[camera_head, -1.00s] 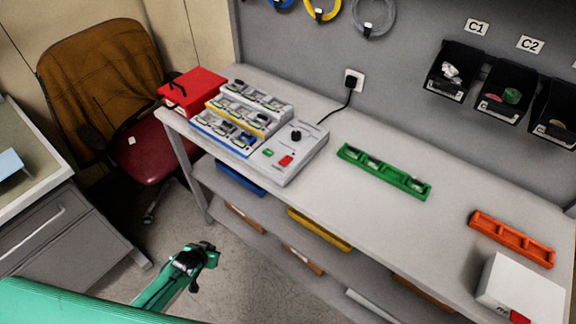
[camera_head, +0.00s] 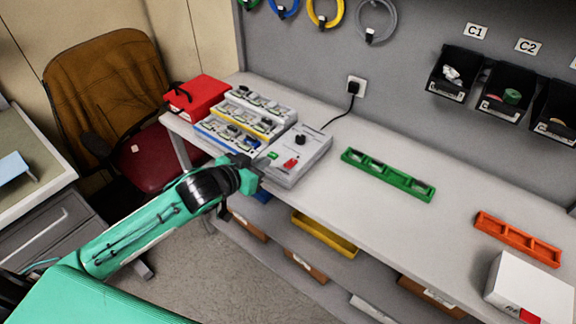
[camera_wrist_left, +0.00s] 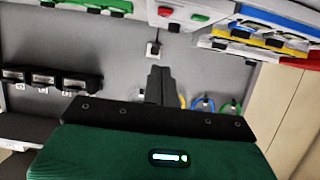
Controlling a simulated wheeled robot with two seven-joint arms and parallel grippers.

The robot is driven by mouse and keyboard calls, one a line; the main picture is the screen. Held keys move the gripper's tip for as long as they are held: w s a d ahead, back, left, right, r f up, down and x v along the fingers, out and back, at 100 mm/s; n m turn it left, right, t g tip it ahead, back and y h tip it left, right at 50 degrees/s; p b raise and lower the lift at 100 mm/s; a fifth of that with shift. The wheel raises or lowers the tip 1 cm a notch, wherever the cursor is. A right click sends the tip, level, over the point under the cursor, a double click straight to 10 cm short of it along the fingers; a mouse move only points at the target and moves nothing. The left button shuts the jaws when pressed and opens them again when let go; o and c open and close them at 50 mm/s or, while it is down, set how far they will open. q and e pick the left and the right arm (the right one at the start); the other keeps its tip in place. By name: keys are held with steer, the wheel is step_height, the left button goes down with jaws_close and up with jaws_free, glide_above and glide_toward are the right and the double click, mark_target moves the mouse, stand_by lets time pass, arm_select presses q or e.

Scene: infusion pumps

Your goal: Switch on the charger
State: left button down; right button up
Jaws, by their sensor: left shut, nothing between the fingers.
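The charger (camera_head: 310,155) is a pale grey unit on the left part of the bench. Its control panel carries a black knob (camera_head: 300,140), a green button (camera_head: 272,155) and a red switch (camera_head: 291,163). My left gripper (camera_head: 264,162) is shut and empty at the front edge of the panel, close to the green button; I cannot tell whether it touches. In the left wrist view its closed fingers (camera_wrist_left: 158,85) point up toward the panel, where the green button (camera_wrist_left: 200,17) and red switch (camera_wrist_left: 165,11) show at the top. My right gripper is not in view.
Rows of slots with devices (camera_head: 245,122) adjoin the panel, with a red box (camera_head: 197,97) beyond. A black cable runs to a wall socket (camera_head: 356,86). A green rack (camera_head: 388,175), an orange rack (camera_head: 517,239) and a white box (camera_head: 528,287) stand to the right, with clear bench between.

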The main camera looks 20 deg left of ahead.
arm_select(q)
steer(key=shift+w, duration=0.1)
stand_by(0.3)
steer(key=p, duration=0.3)
glide_above(284, 172)
step_height(284, 172, down, 3)
steer(key=shift+a, duration=0.15)
step_height(284, 172, down, 3)
steer(key=shift+w+f+p, duration=0.15)
steer(key=shift+p, duration=0.35)
steer(key=shift+f, duration=0.6)
